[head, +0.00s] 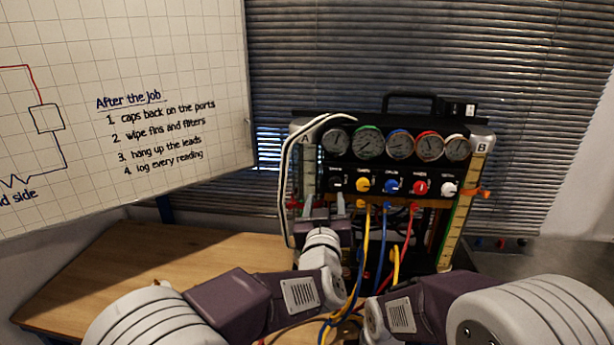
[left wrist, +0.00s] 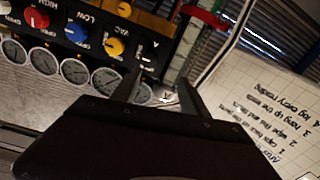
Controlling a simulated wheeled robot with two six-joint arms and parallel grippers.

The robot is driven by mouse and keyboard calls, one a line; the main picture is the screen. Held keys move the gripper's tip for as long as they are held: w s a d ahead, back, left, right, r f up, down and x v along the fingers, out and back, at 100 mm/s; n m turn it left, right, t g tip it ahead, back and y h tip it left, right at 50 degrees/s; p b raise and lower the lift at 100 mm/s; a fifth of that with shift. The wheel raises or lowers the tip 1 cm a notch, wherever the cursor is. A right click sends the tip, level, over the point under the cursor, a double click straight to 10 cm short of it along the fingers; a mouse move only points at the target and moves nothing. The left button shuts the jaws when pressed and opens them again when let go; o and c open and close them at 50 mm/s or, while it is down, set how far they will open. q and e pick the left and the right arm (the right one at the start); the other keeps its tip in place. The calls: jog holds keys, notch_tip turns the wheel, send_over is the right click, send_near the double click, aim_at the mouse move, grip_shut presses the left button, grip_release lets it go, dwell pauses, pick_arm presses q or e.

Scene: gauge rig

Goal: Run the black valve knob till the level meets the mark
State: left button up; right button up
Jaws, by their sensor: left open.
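The black valve knob (head: 338,184) is at the left end of the knob row on the gauge panel (head: 350,202); it is dark against the dark panel. In the left wrist view the black knob (left wrist: 147,54) lies just beyond the fingertips. My left gripper (head: 325,203) is open in front of the panel, just below the knob, apart from it as far as I can tell. Its spread, empty fingers (left wrist: 160,84) show in the left wrist view. Sight column A (head: 308,180) stands left of the panel, column B (head: 458,215) right. I cannot read the level or mark in column A.
Yellow (head: 363,185), blue (head: 392,186), red (head: 420,187) and white (head: 449,188) knobs sit close by, under several gauges (head: 400,145). Coloured hoses (head: 382,240) hang in front. A whiteboard (head: 180,100) is at left.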

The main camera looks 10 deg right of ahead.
aim_at(335, 185)
pick_arm(q)
jog(key=shift+h, duration=0.3)
jog(key=p+x, duration=0.1)
jog(key=x, duration=0.2)
jog(key=d+p+x, duration=0.1)
jog(key=x, duration=0.1)
jog(key=d+p+x, duration=0.1)
jog(key=x, duration=0.2)
jog(key=shift+f, duration=0.1)
